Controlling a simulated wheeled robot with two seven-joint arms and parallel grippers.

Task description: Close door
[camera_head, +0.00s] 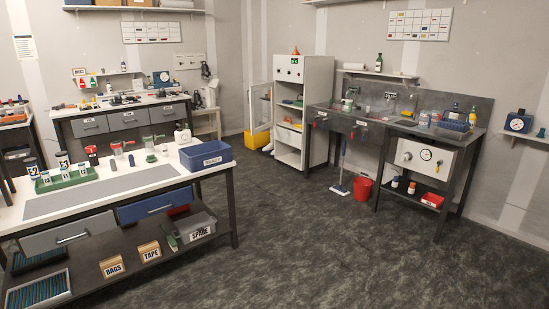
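A tall white cabinet (318,120) stands against the back wall, with items on its inner shelves. Its glazed door (259,109) stands wide open, swung out to the left of the cabinet. The door's frame is pale and I can see through its pane. Neither of my grippers shows in the head view, and nothing is seen touching the door.
A bench (70,208) with a blue bin (206,155) fills the left front. A sink counter (350,120) with a red bucket (363,189) and a mop beneath stands right of the cabinet. A yellow container (256,139) is near the door. The middle floor is clear.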

